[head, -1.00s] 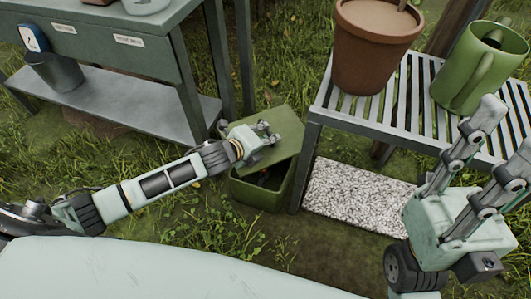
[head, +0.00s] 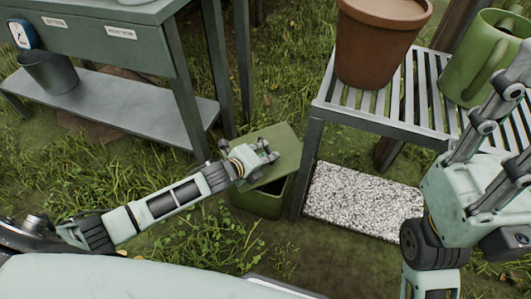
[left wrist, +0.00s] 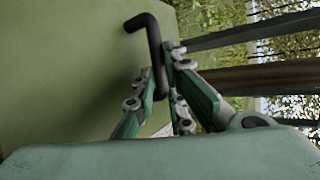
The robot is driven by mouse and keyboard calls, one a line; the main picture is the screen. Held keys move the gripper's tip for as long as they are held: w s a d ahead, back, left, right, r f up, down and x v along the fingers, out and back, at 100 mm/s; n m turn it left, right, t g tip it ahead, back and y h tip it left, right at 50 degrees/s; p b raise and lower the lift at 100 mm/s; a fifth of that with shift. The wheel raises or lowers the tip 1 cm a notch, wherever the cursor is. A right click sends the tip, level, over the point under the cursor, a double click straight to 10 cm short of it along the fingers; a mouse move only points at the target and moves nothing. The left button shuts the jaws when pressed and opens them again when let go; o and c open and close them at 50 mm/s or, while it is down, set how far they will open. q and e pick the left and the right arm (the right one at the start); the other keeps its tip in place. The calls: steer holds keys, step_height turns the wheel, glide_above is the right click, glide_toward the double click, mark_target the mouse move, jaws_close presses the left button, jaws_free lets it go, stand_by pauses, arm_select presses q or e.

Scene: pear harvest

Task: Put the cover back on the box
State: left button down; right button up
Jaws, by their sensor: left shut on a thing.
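The green box (head: 258,204) stands on the ground between the workbench and the slatted bench. Its flat green cover (head: 284,140) is above it, turned askew to the box; a dark strip of the opening shows at the front right. I cannot tell whether the cover touches the rim. My left gripper (head: 262,160) is over the cover, shut on its dark bent handle (left wrist: 150,40). The cover (left wrist: 75,80) fills the left of the left wrist view. My right gripper (head: 508,140) is raised at the right, fingers apart and empty, its tips partly out of frame.
A slatted bench (head: 400,106) carries a terracotta pot (head: 376,45) and a green watering can (head: 475,60); its near leg stands close to the box. A pale speckled slab (head: 365,200) lies below. The workbench (head: 110,52) is at left, with a bucket (head: 48,74) on its shelf.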

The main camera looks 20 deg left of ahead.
arm_select(q)
steer(key=shift+f, duration=0.4)
steer(key=c, duration=1.8)
jaws_free()
